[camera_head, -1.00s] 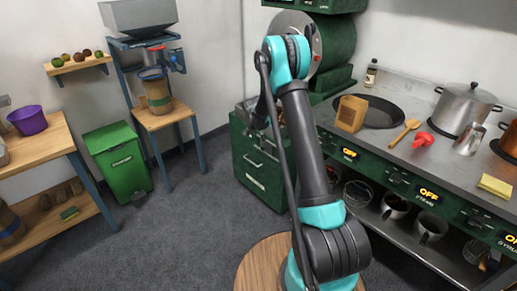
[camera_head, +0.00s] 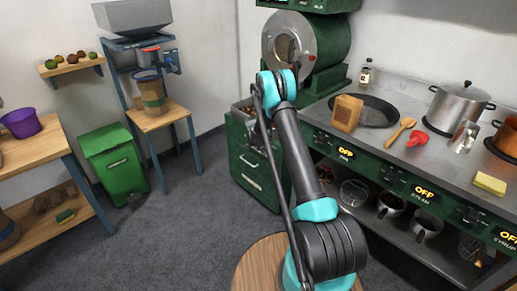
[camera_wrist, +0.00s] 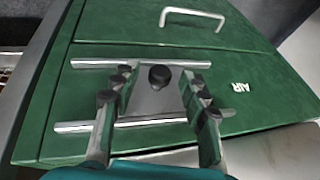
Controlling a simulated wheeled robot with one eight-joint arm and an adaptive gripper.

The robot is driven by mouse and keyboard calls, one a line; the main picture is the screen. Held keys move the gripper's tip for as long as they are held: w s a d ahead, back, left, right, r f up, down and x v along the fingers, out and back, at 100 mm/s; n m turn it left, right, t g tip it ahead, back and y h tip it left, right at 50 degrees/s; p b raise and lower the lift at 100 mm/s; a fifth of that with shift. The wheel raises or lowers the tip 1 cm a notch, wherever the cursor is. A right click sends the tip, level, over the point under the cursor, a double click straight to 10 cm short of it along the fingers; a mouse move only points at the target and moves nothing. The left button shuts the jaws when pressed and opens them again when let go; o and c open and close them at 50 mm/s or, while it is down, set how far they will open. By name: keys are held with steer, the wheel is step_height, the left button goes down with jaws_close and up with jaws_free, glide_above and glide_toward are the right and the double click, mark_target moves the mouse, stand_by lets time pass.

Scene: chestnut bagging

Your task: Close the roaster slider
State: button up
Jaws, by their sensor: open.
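The green roaster (camera_head: 333,45) with its round drum face stands at the back, above a green cabinet (camera_head: 250,172). In the wrist view, a green panel (camera_wrist: 235,65) lettered AIR carries two parallel metal rails. The roaster slider (camera_wrist: 150,103), a small grey metal plate with a black knob (camera_wrist: 160,76), sits between these rails. My gripper (camera_wrist: 161,84) is open, with one finger on each side of the knob. I cannot tell whether either finger touches it. In the head view my arm hides the gripper and the slider.
A metal handle (camera_wrist: 192,17) lies beyond the rails on the green panel. The counter (camera_head: 408,165) with a pan (camera_head: 378,112) and a pot (camera_head: 457,108) is right of my arm. A green bin (camera_head: 116,165) stands left, with clear floor between.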

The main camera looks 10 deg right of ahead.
steer(key=shift+c, duration=0.5)
jaws_close()
steer(key=shift+w+a, duration=0.7)
steer(key=shift+w, duration=0.3)
steer(key=shift+w+a, duration=0.7)
steer(key=shift+w, duration=0.25)
steer(key=shift+o, duration=0.5)
jaws_free()
